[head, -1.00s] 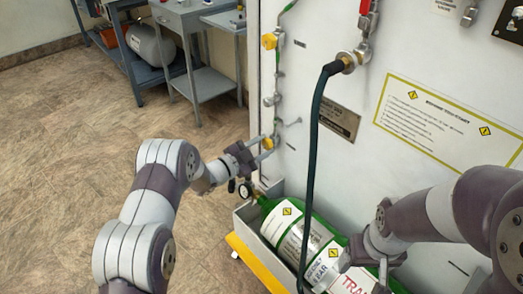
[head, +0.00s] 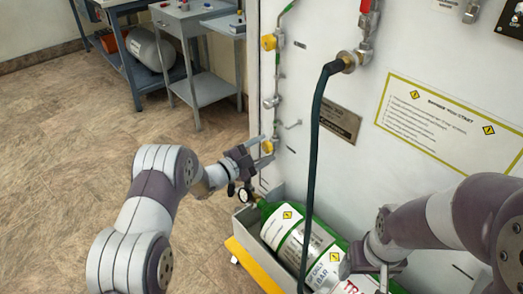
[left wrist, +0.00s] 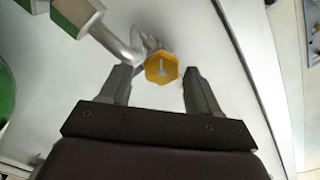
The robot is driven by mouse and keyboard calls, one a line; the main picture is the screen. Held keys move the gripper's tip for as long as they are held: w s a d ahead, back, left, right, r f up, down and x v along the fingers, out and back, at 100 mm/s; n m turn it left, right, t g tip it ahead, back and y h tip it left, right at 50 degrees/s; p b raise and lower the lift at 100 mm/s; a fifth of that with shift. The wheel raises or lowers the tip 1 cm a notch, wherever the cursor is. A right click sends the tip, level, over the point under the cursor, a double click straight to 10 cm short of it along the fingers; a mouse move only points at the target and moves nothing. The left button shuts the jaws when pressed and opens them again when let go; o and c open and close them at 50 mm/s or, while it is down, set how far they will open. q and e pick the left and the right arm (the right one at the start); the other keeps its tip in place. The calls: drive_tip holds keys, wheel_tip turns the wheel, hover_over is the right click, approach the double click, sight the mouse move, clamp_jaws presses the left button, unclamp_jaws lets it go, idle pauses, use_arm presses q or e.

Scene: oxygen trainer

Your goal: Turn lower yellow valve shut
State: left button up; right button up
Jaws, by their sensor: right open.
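The lower yellow valve (head: 267,147) is a small knob on the pipe along the left edge of the white panel. My left gripper (head: 263,151) is at this knob, its two fingers open on either side of it. In the left wrist view, the yellow knob (left wrist: 161,68) with a pale centre mark lies between the open fingertips (left wrist: 159,80), with a visible gap to each finger. My right gripper (head: 366,272) is open over the green cylinder at the lower right, away from the valve.
An upper yellow valve (head: 268,42) is on the same pipe. A dark hose (head: 314,150) hangs in front of the panel (head: 340,60). A green cylinder (head: 273,222) with a gauge (head: 243,195) lies in a grey tray just below my left gripper.

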use_arm(q)
drive_tip(key=p+v, duration=0.2)
drive_tip(key=v, duration=1)
drive_tip(key=shift+s+a, duration=0.25)
use_arm(e)
wheel_tip(320, 180, up, 2)
drive_tip(key=shift+r, duration=0.15)
use_arm(q)
drive_tip(key=shift+r, duration=0.1)
